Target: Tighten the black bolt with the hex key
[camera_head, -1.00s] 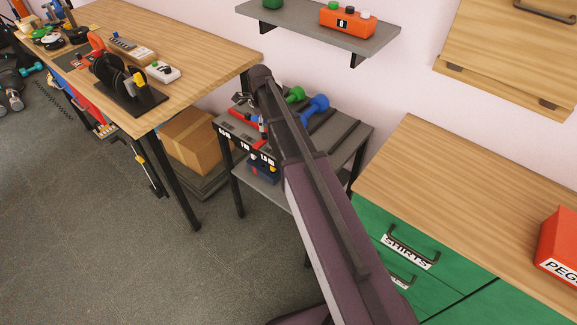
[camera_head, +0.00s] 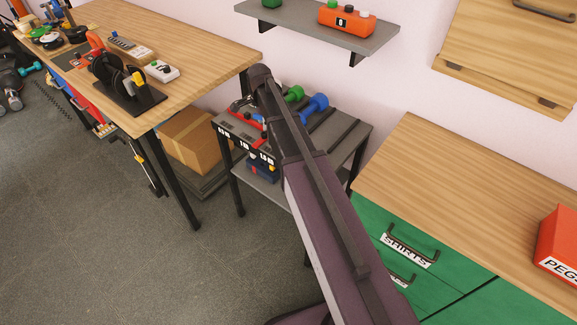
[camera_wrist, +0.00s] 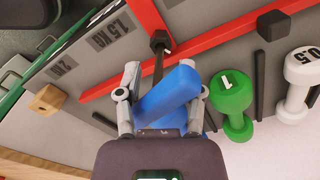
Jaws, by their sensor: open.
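My gripper (camera_wrist: 160,100) is open at the bottom middle of the wrist view, one grey finger on each side of a blue shape (camera_wrist: 165,92). I cannot tell whether this blue shape is the hex key's handle or a blue dumbbell, nor whether the fingers touch it. Above it, a dark shaft leads toward a black hexagonal head (camera_wrist: 160,40), seemingly the black bolt, at a junction of red bars (camera_wrist: 215,42). Whether the shaft and head join is unclear. In the head view my arm hides the gripper and most of this spot.
A green dumbbell (camera_wrist: 232,100) and a white one (camera_wrist: 298,75) lie close beside my gripper. A blue dumbbell (camera_head: 314,105) stands on the grey rack (camera_head: 345,135). A wooden workbench (camera_head: 200,75) is at left, green drawers (camera_head: 440,270) at right. A shelf (camera_head: 290,28) hangs above.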

